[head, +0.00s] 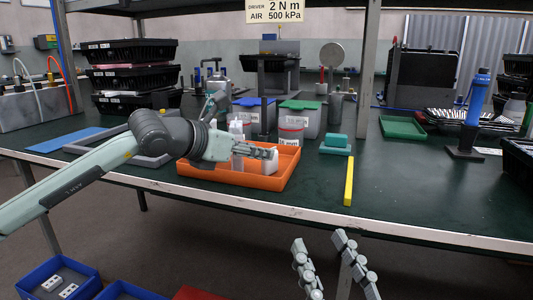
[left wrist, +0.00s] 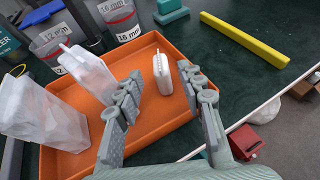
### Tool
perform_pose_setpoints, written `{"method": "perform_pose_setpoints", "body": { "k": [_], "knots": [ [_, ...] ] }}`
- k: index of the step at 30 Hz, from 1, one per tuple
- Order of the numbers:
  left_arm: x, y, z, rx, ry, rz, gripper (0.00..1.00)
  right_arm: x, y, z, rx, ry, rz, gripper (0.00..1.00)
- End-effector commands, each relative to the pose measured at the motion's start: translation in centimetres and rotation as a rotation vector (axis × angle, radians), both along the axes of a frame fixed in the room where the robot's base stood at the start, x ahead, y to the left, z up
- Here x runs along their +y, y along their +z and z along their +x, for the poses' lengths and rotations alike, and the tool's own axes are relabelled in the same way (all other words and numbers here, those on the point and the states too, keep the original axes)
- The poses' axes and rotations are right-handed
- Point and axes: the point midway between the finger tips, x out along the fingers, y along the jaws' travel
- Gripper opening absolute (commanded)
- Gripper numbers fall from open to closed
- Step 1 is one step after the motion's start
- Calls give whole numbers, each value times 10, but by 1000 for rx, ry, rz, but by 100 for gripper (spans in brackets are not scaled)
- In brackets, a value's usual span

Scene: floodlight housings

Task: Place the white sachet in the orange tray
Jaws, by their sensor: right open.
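The orange tray (head: 232,184) lies on the dark green bench; its floor and rim also fill the middle of the left wrist view (left wrist: 185,133). A small white sachet (left wrist: 163,74) with a short spout stands in the tray's right part, partly hidden by my left gripper in the head view. My left gripper (left wrist: 160,76) is open above the tray, a finger on either side of this sachet with visible gaps. Two larger whitish pouches, one (left wrist: 88,72) behind the other (left wrist: 40,112), stand in the tray's left part. My right gripper (head: 318,239) is open and empty in front of the bench.
A yellow bar (head: 348,180) lies right of the tray, and teal blocks (head: 336,145) sit behind it. Labelled cups (head: 290,131) and lidded bins (head: 300,115) stand close behind the tray. A blue bottle on a stand (head: 477,98) is further right. The bench's front right is clear.

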Motion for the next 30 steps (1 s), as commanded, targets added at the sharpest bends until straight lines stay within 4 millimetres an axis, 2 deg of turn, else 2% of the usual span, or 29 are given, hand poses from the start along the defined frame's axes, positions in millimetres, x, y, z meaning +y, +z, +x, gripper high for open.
{"method": "perform_pose_setpoints", "body": {
  "k": [3, 10, 30],
  "knots": [
    [17, 9, -19, -1, 1, 1, 39, 0, 1, -1, -5, 1, 3, 46],
    [36, 22, -42, 0, 0, 0, 39, 0, 3, -2, -19, 0, 8, 46],
    [39, 25, -47, -1, 0, 1, 39, 0, 3, -2, -20, 3, 2, 46]
  ]
}}
